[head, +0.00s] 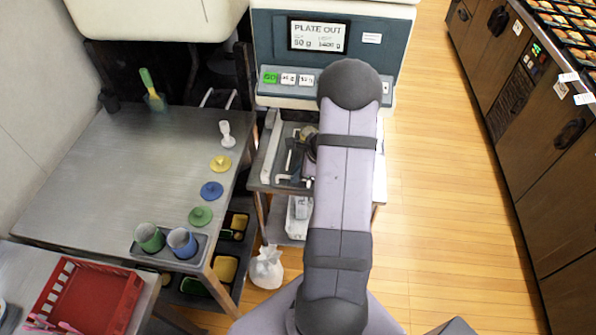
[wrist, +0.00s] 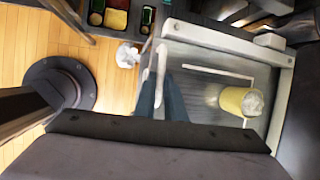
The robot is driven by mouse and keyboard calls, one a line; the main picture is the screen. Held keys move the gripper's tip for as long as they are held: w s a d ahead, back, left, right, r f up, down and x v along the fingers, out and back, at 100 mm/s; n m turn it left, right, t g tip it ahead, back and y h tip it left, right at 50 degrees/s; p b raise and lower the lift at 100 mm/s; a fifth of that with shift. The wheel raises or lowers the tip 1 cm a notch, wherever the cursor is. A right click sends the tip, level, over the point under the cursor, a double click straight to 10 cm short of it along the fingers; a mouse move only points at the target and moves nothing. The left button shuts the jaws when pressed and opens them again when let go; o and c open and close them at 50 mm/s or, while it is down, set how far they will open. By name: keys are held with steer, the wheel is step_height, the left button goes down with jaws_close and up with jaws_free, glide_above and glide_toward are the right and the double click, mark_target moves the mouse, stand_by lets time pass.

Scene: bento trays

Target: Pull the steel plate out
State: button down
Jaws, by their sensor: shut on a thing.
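The steel plate (wrist: 205,92) is a grey sheet inside a pale frame in the wrist view. A yellow cup (wrist: 242,101) with whitish contents stands on it. My gripper (wrist: 162,84) is over the plate's left part, its two blue-grey fingers close together on a slim white handle-like bar (wrist: 161,62). How the bar joins the plate is unclear. In the head view the plate is below the machine (head: 331,55), whose screen reads "PLATE OUT". My arm hides much of it there, and the fingertips are hard to make out.
Left is a steel table (head: 130,165) with coloured lids and a holder with a green cup (head: 149,238) and blue cup (head: 182,243). A red crate (head: 90,297) is at front left. A white bag (head: 266,268) lies on the floor. Wooden floor (head: 450,190) is clear at right.

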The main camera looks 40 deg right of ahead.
steer(key=s+a+b, duration=0.6)
steer(key=s+a, duration=0.3)
steer(key=shift+s+a, duration=0.2)
steer(key=shift+r, duration=0.1)
steer(key=c, duration=1.8)
jaws_free()
steer(key=shift+p+v, duration=1.5)
steer(key=shift+v, duration=2.15)
steer(key=shift+s, duration=0.1)
